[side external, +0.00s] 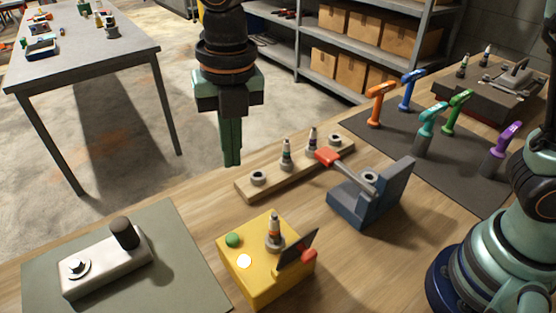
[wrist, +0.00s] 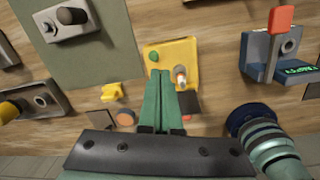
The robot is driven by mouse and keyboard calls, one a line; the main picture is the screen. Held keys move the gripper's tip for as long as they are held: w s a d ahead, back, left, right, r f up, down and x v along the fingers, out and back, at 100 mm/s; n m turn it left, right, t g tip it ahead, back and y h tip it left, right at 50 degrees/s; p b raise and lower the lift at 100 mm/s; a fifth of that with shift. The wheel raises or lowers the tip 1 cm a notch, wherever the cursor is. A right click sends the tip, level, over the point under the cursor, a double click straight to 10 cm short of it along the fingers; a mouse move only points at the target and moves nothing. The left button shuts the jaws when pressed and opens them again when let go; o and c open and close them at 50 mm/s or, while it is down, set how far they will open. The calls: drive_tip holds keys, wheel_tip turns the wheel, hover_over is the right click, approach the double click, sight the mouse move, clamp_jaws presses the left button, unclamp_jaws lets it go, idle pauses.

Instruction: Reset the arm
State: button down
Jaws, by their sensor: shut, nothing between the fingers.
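My gripper (side external: 232,163) hangs pointing down in the side external view, high above the bench. Its green fingers are together with nothing between them. They also show in the wrist view (wrist: 161,76), where they overlap the yellow box (wrist: 184,50). In the side external view the yellow box (side external: 262,283) stands at the front of the bench. A spark plug (side external: 274,230) stands upright on it, beside a green button (side external: 233,240) and a pale lit spot. The gripper touches none of these. My arm's base stands at the right.
A wooden rack (side external: 245,191) with plugs and a blue-grey holder (side external: 400,190) with a red-ended lever (side external: 328,157) stand mid-bench. Coloured drivers (side external: 425,130) stand on a dark mat at right. A metal block (side external: 105,262) lies on a green mat (side external: 180,225) at left.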

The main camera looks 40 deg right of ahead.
drive_tip(key=d+r+m+t, duration=0.2)
drive_tip(key=d+r+m, duration=0.2)
drive_tip(key=d+m, duration=1.1)
drive_tip(key=s+d+f+m+t, duration=0.1)
drive_tip(key=s+d+m, duration=0.2)
drive_tip(key=d+m, duration=0.3)
drive_tip(key=s+d+m+t, duration=0.2)
drive_tip(key=d+m, duration=0.5)
drive_tip(key=m, duration=0.4)
drive_tip(key=shift+s+f+m, duration=0.3)
drive_tip(key=shift+s+f, duration=0.05)
drive_tip(key=shift+s, duration=0.15)
